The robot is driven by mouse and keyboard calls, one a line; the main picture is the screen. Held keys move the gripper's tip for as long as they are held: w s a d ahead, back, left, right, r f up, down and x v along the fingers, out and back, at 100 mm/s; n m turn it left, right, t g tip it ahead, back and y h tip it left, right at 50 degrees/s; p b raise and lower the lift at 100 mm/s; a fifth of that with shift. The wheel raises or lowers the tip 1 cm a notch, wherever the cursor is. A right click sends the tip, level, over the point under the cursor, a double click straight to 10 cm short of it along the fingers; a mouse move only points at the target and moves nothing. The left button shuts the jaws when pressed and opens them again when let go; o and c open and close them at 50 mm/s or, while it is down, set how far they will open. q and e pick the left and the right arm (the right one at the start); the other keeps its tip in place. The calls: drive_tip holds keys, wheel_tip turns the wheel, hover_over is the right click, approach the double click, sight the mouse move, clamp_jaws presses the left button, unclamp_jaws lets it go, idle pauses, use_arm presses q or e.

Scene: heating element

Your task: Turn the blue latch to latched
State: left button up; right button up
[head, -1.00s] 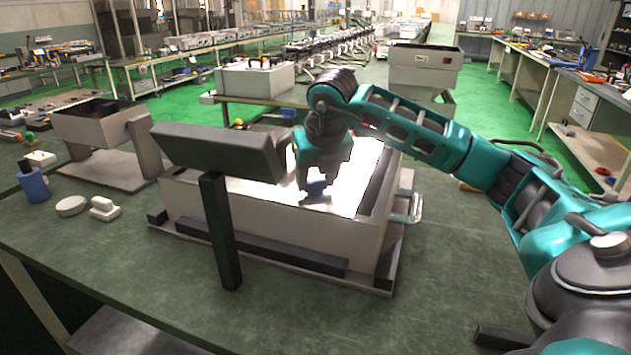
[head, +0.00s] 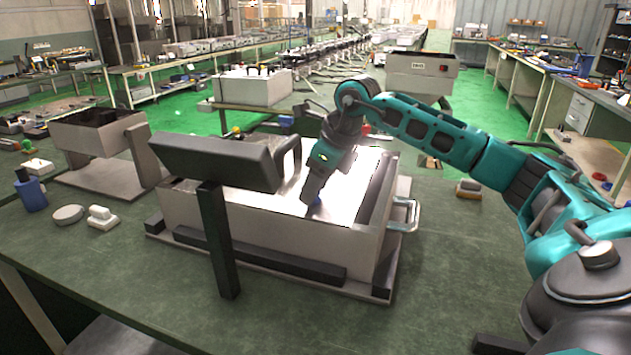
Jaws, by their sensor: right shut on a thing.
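The blue latch (head: 316,203) shows as a small blue piece on the bright metal top of the grey box (head: 270,228), near its front side. My right gripper (head: 310,198) reaches down over the box, tilted, and is shut on the blue latch. The fingers cover most of the latch, so its turned position is hard to tell. My left gripper is not in view.
A dark panel on a post (head: 215,160) stands in front of the box. A metal handle (head: 406,214) juts from the box's right side.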

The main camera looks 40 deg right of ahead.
drive_tip(key=shift+n, duration=0.5)
drive_tip(key=o, duration=1.1)
drive_tip(key=shift+c, duration=0.2)
drive_tip(key=p+v, duration=0.1)
drive_tip(key=v, duration=1.2)
drive_tip(key=shift+w+d, duration=0.15)
drive_tip(key=shift+f, duration=0.1)
